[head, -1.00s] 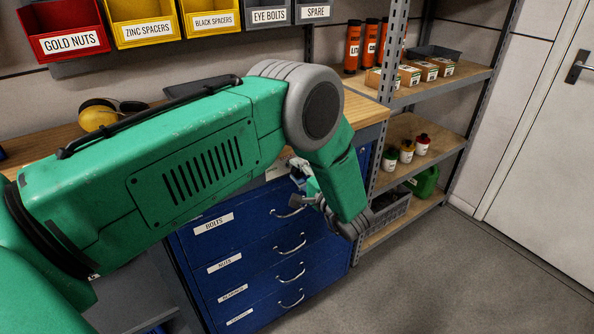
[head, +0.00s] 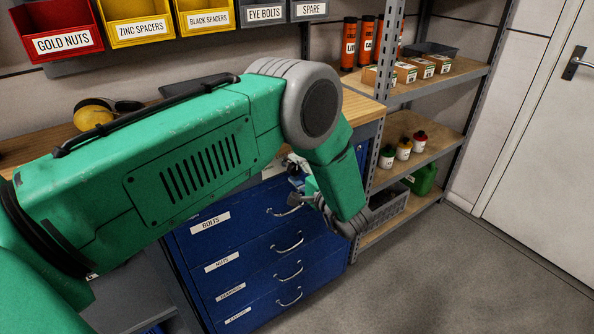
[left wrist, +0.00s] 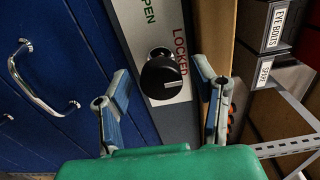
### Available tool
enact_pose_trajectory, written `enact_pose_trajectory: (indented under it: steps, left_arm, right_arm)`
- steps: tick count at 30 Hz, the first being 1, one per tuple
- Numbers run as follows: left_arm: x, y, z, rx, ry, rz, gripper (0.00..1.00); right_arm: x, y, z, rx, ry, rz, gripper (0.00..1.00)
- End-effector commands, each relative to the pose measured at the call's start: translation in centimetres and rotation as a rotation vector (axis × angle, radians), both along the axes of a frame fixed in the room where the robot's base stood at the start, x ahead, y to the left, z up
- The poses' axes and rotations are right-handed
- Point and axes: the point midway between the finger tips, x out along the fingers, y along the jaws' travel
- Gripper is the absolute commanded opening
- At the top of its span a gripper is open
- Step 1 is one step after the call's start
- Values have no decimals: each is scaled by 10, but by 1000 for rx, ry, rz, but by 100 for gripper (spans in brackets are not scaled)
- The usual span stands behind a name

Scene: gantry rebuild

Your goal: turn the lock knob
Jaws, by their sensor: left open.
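The lock knob (left wrist: 162,76) is a round black knob on a pale plate (left wrist: 168,20) in the left wrist view. The plate carries the words OPEN and LOCKED. A light mark on the knob points towards the LOCKED side. My left gripper (left wrist: 166,90) is open, with one finger on each side of the knob and a gap to both. I cannot tell how far the fingertips are from the plate. In the head view my left gripper (head: 299,187) is partly hidden behind my arm, in front of the blue cabinet; the knob is hidden there. My right gripper is not in view.
The blue drawer cabinet (head: 240,235) has several labelled drawers with metal handles (left wrist: 40,80). A shelf unit (head: 425,125) with bottles and boxes stands to its right. Coloured bins (head: 140,22) hang above the wooden bench top (head: 362,108). The floor at right is clear.

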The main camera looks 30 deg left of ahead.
Motion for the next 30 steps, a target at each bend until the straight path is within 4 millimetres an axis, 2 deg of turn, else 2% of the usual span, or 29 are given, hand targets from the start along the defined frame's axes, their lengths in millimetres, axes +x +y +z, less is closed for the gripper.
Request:
enact_pose_trajectory:
  steps: [5, 12, 18, 23, 30]
  left_arm:
    - [-7, -21, -1, -1, 1, -3, 53]
    - [-26, -70, -2, -1, 3, -5, 53]
    - [-38, -100, -2, 0, 2, -4, 53]
    - [-42, -111, -3, -1, 3, -4, 53]
    - [-43, -112, -3, -1, 3, -3, 53]
  right_arm:
    - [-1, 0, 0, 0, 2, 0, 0]
    - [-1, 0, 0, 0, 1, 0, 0]
    - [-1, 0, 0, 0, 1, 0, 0]
    - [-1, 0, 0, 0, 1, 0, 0]
    - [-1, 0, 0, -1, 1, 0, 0]
